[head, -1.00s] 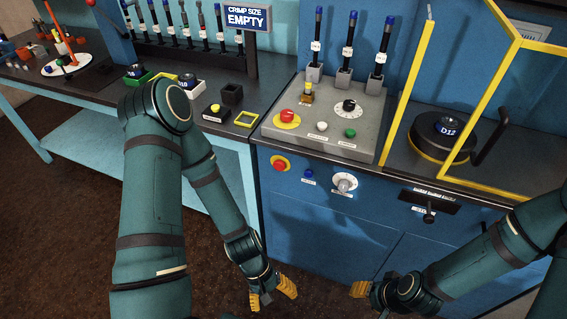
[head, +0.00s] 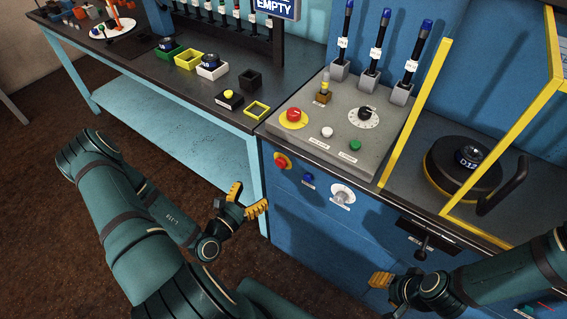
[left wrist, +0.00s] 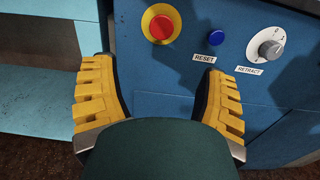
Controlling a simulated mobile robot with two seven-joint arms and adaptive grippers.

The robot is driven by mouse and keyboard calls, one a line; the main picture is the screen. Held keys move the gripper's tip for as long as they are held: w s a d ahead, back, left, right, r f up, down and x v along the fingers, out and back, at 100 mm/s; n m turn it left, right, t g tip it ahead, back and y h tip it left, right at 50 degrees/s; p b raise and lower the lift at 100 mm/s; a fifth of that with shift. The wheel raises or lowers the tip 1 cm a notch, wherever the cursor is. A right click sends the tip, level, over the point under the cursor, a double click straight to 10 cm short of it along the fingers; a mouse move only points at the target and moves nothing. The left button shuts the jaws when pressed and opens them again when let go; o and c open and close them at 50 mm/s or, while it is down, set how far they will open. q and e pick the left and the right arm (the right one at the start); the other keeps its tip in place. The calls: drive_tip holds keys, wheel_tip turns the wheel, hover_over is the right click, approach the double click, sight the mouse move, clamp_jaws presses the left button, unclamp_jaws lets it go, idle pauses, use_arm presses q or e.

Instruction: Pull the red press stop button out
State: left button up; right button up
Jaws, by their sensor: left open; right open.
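A red button on a yellow round base (head: 282,161) is on the blue front panel of the bench; it also shows in the left wrist view (left wrist: 161,24), above and ahead of my fingers. A second red button on a yellow ring (head: 293,116) sits on the grey top panel. My left gripper (head: 249,198) is open and empty, below and left of the front button and apart from it; its two yellow fingers show in the left wrist view (left wrist: 155,68). My right gripper (head: 380,280) is open, low in front of the bench, partly hidden by its own arm.
A blue RESET button (head: 308,180) and a RETRACT dial (head: 342,195) sit right of the front button. A handle (head: 421,254) juts from the front. A yellow frame (head: 415,115) stands on the bench top. The floor before the left table is clear.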

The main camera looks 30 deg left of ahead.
sight(280, 165)
use_arm(q)
drive_tip(key=w, duration=0.4)
drive_tip(key=w+b, duration=0.1)
drive_tip(key=w, duration=0.4)
drive_tip(key=w+d+b, duration=0.1)
drive_tip(key=w, duration=0.3)
drive_tip(key=shift+w+d, duration=0.1)
drive_tip(key=shift+w, duration=0.05)
